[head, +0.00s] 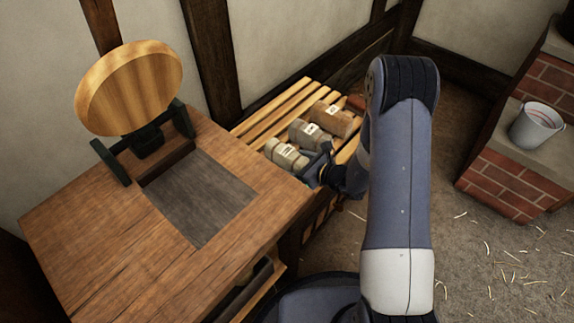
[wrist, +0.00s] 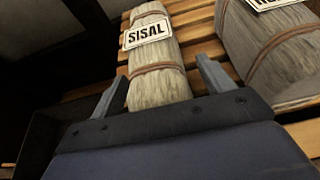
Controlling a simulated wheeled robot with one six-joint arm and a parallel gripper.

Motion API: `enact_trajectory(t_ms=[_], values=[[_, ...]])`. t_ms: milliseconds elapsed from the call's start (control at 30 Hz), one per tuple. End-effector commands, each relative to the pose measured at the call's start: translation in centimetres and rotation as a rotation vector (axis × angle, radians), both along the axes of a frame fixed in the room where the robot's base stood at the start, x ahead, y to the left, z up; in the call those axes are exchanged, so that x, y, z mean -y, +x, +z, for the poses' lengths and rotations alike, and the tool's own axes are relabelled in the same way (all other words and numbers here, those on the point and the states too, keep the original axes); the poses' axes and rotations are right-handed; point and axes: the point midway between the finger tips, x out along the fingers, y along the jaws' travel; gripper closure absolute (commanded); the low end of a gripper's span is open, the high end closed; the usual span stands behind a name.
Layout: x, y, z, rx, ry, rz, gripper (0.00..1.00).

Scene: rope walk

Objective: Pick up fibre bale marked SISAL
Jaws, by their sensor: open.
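The fibre bale marked SISAL (wrist: 158,75) lies on a slatted wooden rack, pale and fibrous, tied with reddish-brown bands and bearing a white label. In the wrist view it stretches away between the two fingers of my gripper (wrist: 160,88), which are apart with one on each side of it. Its near end is hidden behind the gripper's body. In the head view it seems to be the nearest, palest bale (head: 286,156), with my gripper (head: 308,170) at its right end. I cannot tell whether the fingers touch it.
A greyer bale (wrist: 270,45) with a partly cut-off label lies close to the right on the slatted rack (head: 262,121). A brown bale (head: 332,119) lies farther back. A wooden bench (head: 75,225) stands at left. A brick block (head: 512,170) with a bucket (head: 537,125) stands at right.

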Motion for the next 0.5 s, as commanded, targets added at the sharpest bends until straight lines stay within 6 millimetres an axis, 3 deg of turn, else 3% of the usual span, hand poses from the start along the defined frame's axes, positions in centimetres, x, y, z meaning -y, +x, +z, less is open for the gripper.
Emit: enact_trajectory(t_ms=[100,367,500], values=[[-0.96,0.67,-0.53,0.0,0.0,0.001,0.24],[-1.13,0.86,-0.49,0.001,0.001,0.0,0.24],[-1.12,0.85,-0.49,0.001,0.001,0.0,0.34]])
